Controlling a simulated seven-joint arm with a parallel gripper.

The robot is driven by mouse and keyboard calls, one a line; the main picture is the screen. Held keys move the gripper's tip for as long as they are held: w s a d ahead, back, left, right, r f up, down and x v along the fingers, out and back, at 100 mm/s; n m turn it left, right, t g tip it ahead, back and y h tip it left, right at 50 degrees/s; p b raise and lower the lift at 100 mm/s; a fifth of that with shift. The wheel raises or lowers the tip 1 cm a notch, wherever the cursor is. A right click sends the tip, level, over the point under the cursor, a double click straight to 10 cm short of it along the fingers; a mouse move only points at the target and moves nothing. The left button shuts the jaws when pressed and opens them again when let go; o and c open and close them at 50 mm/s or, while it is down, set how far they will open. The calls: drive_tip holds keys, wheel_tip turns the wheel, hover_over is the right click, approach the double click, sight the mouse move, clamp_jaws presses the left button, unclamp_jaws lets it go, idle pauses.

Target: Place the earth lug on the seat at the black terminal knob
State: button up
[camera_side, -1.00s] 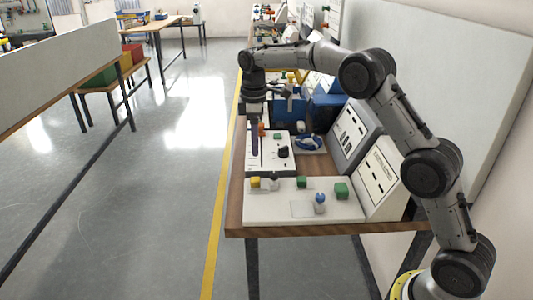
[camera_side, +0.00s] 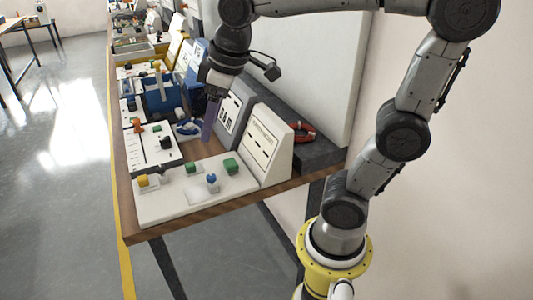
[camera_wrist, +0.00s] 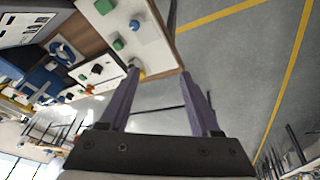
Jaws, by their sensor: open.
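The black terminal knob (camera_side: 166,143) stands on the white panel with the orange knob (camera_side: 138,126), in the middle of the bench. The black knob also shows in the wrist view (camera_wrist: 97,69). My gripper (camera_side: 207,138) has long purple fingers pointing down, in front of the grey consoles and right of that panel in the side view. In the wrist view the fingers (camera_wrist: 158,75) are spread wide with nothing between them. I cannot make out the earth lug or its seat in either view. A blue coil (camera_side: 188,127) lies behind the black knob.
The nearest white board (camera_side: 165,207) carries a yellow block (camera_side: 142,180), green blocks (camera_side: 231,165) and a blue-topped knob (camera_side: 212,180). Sloped consoles (camera_side: 262,145) line the right side. The floor at left is open.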

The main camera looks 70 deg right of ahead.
drive_tip(key=s+f+m+t, duration=0.1)
drive_tip(key=s+f, duration=0.4)
drive_tip(key=s, duration=0.6)
drive_tip(key=shift+s+a+f+m+t, duration=0.25)
drive_tip(key=shift+f+m+t, duration=0.05)
drive_tip(key=shift+m, duration=0.6)
idle(0.6)
